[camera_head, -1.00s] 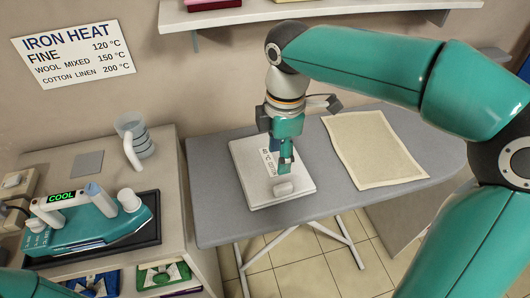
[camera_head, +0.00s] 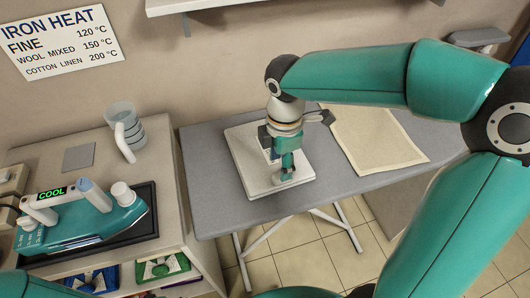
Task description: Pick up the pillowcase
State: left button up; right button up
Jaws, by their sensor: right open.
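A flat, thick white square (camera_head: 247,165) lies on the grey ironing board. A cream cloth (camera_head: 378,139) lies flat to its right, partly hidden behind my right arm. I cannot tell for sure which of the two is the pillowcase. My right gripper (camera_head: 284,175) points down over the right part of the white square. It is open, with its fingertips at a small white lump (camera_head: 279,180) near the square's front edge; contact is unclear. The gripper covers part of the square. My left gripper is out of view.
A teal iron (camera_head: 85,220) reading COOL rests on a dark tray on the left cabinet, near a clear measuring cup (camera_head: 125,130). The ironing board (camera_head: 215,212) has bare room left and front of the square. A shelf (camera_head: 215,3) hangs above.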

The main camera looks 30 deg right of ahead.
aim_at(259, 176)
jog(key=f, duration=0.4)
jog(key=shift+s+d+f, duration=0.1)
jog(key=shift+s+d, duration=0.05)
jog(key=shift+d, duration=0.15)
jog(key=shift+f, duration=0.4)
grip_shut()
